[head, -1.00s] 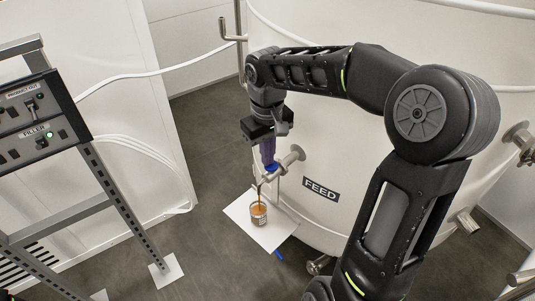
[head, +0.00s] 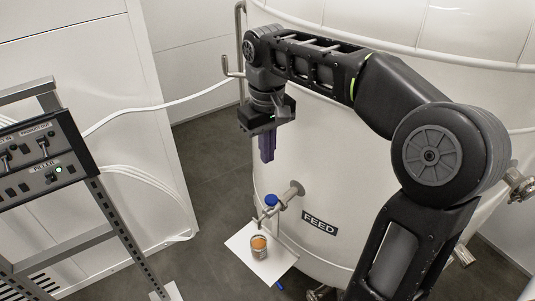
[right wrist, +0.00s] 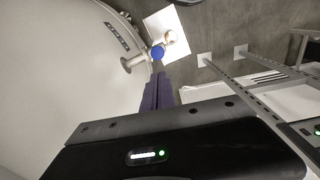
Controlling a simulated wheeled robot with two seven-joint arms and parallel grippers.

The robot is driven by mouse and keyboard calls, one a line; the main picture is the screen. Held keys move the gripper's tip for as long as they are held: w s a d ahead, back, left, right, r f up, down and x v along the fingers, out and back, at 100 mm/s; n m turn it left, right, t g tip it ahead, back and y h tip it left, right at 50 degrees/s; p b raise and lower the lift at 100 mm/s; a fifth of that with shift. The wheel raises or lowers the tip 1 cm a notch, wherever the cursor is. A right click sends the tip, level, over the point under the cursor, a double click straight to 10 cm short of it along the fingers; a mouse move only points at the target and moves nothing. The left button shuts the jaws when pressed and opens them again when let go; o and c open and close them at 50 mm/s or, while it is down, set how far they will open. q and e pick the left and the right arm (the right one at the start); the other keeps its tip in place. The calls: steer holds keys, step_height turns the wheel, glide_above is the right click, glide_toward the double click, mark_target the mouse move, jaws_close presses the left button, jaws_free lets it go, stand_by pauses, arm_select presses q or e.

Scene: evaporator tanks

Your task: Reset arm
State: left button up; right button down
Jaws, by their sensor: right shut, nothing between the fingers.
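My right arm reaches in from the right in the head view. Its gripper (head: 267,158), with purple fingers, hangs pointing down above the tap and apart from it. The fingers are shut with nothing between them; they also show in the right wrist view (right wrist: 158,82). The sampling tap with a blue top (head: 271,200) sticks out of the white FEED tank (head: 330,180). A small cup with orange-brown contents (head: 258,246) stands upright on a white plate (head: 279,270) below the tap. The blue top also shows in the right wrist view (right wrist: 157,52). My left gripper is out of view.
A metal rack (head: 110,210) with a black switch panel (head: 40,160) stands at the left; a green light shows on it. White hoses (head: 150,185) run along the white wall panel. The dark floor (head: 215,175) between rack and tank is clear.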

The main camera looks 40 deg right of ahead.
stand_by(0.5)
steer(key=w+a+f+t+y, duration=0.1)
steer(key=w+a+f+t, duration=0.4)
steer(key=w, duration=0.5)
steer(key=a+f+y, duration=0.1)
steer(key=a+f, duration=0.2)
steer(key=f, duration=0.3)
steer(key=a+f+m+y, duration=0.1)
steer(key=a+f, duration=0.2)
steer(key=f, duration=0.4)
steer(key=a+f+y, duration=0.1)
steer(key=a+f, duration=0.2)
steer(key=f, duration=0.3)
steer(key=s+a+f+g, duration=0.1)
steer(key=s+a+f, duration=0.2)
steer(key=s+f, duration=0.3)
steer(key=s+a+f+g, duration=0.2)
steer(key=s+a+f, duration=0.2)
steer(key=s+f, duration=0.3)
steer(key=s+a+f+g, duration=0.1)
steer(key=s+a+f, duration=0.3)
steer(key=s, duration=1)
step_height(320, 180, down, 3)
steer(key=shift+s+f+m+g, duration=0.2)
steer(key=shift+m+g, duration=0.1)
steer(key=shift+g, duration=0.1)
